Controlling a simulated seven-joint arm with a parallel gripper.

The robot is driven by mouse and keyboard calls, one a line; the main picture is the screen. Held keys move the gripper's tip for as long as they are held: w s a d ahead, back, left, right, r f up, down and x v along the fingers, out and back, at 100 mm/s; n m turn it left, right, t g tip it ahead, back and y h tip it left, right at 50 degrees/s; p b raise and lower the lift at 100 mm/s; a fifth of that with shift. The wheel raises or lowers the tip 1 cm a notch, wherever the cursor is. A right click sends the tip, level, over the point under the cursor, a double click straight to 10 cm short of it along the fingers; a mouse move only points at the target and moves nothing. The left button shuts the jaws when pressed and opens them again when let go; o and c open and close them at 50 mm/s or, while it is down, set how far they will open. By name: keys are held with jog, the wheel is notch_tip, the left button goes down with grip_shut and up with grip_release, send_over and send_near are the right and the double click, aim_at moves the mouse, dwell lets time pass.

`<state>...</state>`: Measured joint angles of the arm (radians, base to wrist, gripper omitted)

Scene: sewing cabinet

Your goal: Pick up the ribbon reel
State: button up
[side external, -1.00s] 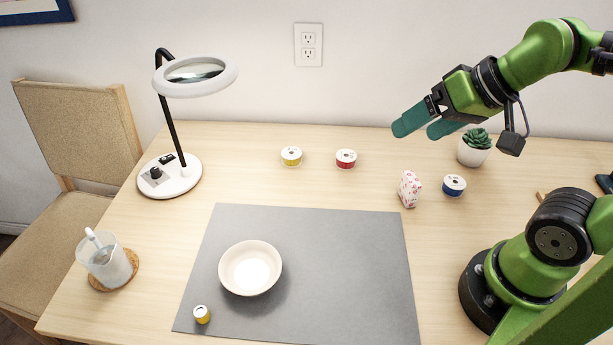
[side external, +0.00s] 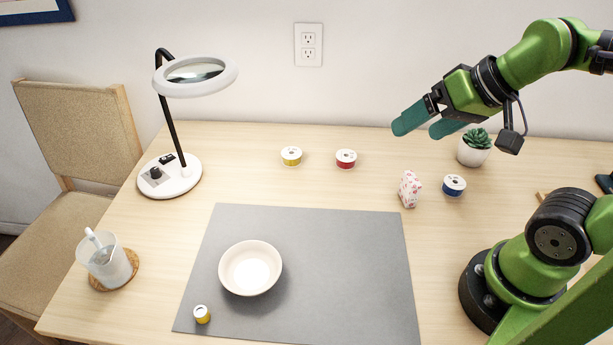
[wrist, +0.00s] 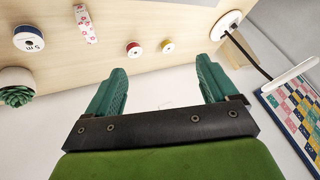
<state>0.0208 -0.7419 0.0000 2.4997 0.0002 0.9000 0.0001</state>
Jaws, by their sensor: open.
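A small yellow item with a pale top (side external: 202,314), perhaps another reel, sits at the mat's front left corner. My gripper (side external: 421,125) is open and empty, raised above the back right of the table. Its teal fingers are apart in the wrist view (wrist: 162,85).
A bowl (side external: 250,268) sits on the grey mat (side external: 345,270). A patterned packet (side external: 410,189) stands beside the blue reel, with a potted succulent (side external: 474,148) behind. A magnifier lamp (side external: 170,175) and a cup (side external: 108,262) on a coaster are at left. The mat's right half is clear.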

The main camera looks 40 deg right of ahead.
jog(key=w+d+f+m+g+h, duration=0.1)
jog(key=w+d+f+g+h, duration=0.2)
jog(key=d, duration=0.7)
jog(key=n+g+y, duration=0.1)
jog(key=n+g, duration=0.3)
jog(key=n, duration=0.5)
send_over(456, 180)
notch_tip(456, 180, down, 4)
jog(key=f, duration=1.7)
jog(key=shift+a, duration=0.35)
